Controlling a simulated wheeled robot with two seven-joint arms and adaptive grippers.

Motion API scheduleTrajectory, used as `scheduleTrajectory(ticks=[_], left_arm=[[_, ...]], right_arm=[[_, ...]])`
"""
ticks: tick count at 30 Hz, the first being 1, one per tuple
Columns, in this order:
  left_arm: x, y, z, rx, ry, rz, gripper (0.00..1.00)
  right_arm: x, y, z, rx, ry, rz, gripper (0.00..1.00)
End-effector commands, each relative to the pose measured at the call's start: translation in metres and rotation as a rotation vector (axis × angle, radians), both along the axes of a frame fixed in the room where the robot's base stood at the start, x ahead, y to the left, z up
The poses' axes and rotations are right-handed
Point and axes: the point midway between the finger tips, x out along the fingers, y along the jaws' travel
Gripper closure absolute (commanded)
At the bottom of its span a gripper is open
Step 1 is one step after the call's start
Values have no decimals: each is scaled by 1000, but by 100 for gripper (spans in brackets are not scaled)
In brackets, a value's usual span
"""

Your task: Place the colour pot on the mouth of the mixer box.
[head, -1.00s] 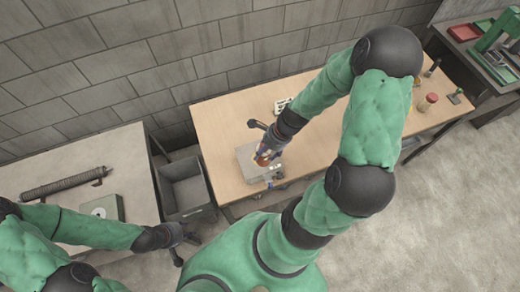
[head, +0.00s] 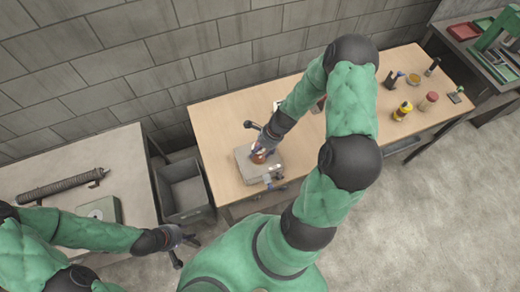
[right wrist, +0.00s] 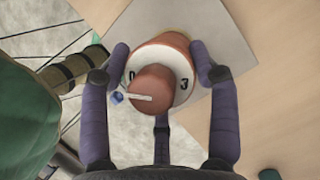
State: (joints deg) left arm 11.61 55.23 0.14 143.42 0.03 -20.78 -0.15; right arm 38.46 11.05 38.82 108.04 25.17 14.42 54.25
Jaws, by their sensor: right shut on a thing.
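The colour pot (right wrist: 160,70) is reddish brown with a white numbered collar and a round knob. My right gripper (right wrist: 160,62) is shut around it. In the head view the pot (head: 258,157) shows as a small orange-brown spot at the right gripper (head: 261,150). The grey mixer box (head: 244,162) stands on the wooden table, under or just beside the pot. Its flat grey top (right wrist: 218,38) lies behind the pot in the right wrist view. The mouth is hidden, and I cannot tell whether the pot touches it. My left gripper (head: 184,246) is open and empty.
The wooden table (head: 225,120) holds a yellow bottle (head: 402,111), a red-capped jar (head: 427,101) and small tools at its right end. A grey bin (head: 183,190) stands left of it.

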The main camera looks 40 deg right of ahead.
Motion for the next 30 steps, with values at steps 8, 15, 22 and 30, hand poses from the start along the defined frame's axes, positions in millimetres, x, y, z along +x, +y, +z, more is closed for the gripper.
scheduleTrajectory(ticks=[8,15,22,30], left_arm=[[0,0,-3,0,0,0,60],[0,0,-1,0,0,0,60],[0,0,0,0,0,0,60],[0,0,9,0,0,0,60]], right_arm=[[0,0,-3,0,0,0,76],[0,0,-2,0,0,0,15],[0,0,0,0,0,0,15],[-5,-11,32,-2,-3,-1,15]])
